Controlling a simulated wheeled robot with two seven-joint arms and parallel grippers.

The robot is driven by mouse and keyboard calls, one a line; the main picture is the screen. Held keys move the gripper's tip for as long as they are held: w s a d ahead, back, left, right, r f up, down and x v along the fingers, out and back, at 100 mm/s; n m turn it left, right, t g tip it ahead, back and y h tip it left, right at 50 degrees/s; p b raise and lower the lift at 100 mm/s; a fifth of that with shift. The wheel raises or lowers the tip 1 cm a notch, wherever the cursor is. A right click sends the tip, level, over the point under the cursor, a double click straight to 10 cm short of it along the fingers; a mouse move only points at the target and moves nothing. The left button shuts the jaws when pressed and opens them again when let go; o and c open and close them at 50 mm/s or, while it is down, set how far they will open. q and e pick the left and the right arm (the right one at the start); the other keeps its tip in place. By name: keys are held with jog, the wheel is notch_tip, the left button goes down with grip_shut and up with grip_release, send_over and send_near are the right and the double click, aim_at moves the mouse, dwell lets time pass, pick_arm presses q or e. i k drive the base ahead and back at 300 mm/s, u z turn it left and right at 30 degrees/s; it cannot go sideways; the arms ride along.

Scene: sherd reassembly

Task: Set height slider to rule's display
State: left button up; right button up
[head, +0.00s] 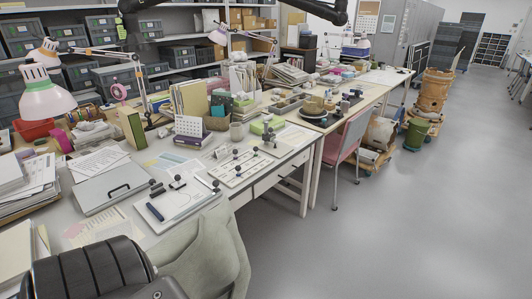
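I cannot single out the height slider or the rule's display at this size. A white board (182,204) with black knobbed fittings lies near the front edge of the desk. A dark blue bar (155,212) lies on its left part. A second white board (226,175) with several black knobs lies behind it to the right, and its markings are too small to read. Dark arm parts cross the top edge of the head view. Neither gripper's fingers show.
A grey case (105,190) with a black handle and paper stacks (25,185) crowd the desk's left. Pink lamps (45,100) overhang it. A draped chair stands at the front (215,255), a pink chair (345,150) to the right. The grey floor (400,230) at right is clear.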

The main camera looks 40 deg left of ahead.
aim_at(238, 168)
jog(key=i, duration=0.85)
jog(key=u, duration=1.95)
